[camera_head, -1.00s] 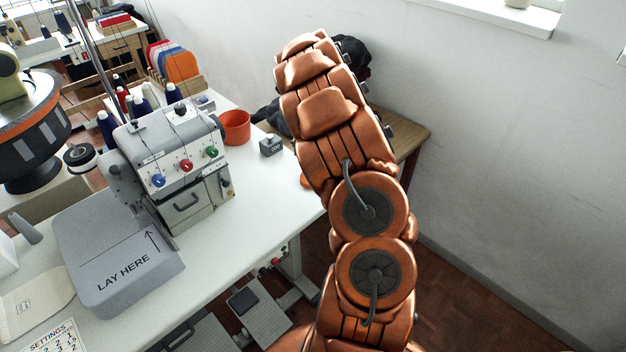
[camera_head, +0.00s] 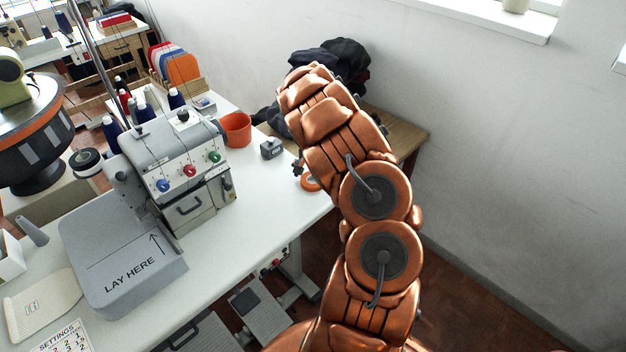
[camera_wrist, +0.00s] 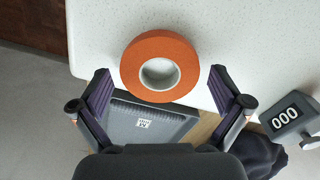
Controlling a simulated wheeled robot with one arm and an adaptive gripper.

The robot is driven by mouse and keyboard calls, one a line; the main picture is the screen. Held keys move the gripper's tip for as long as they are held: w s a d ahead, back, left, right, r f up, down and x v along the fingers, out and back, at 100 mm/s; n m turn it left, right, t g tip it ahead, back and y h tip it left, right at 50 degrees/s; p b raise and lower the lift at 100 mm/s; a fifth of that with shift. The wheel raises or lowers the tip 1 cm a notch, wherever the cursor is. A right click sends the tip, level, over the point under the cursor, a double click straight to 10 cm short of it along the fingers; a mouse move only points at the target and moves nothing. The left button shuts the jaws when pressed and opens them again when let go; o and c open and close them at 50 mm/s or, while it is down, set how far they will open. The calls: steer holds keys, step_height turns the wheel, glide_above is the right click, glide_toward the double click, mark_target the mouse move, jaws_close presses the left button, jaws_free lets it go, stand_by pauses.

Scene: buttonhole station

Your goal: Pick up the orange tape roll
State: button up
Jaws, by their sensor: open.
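The orange tape roll (camera_wrist: 160,48) lies flat on the white table (camera_wrist: 225,35), near its edge, in the wrist view. Its pale core hole faces up. In the head view the roll (camera_head: 311,184) shows only in part, at the table's right edge beside my arm, which hides the rest. My gripper (camera_wrist: 162,95) is open and empty in the wrist view. Its two fingers stand apart, left and right of the roll's near side in the picture, and I cannot tell the height between them and the table. In the head view my arm mostly hides the gripper.
A grey counter (camera_wrist: 291,115) reading 000 sits right of the roll. An orange cup (camera_head: 237,130) and a sewing machine (camera_head: 178,170) stand further left on the table. Dark cloth (camera_head: 330,60) lies on a wooden table (camera_head: 412,135) behind my arm.

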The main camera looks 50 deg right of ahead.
steer(key=c, duration=0.9)
steer(key=shift+r, duration=0.1)
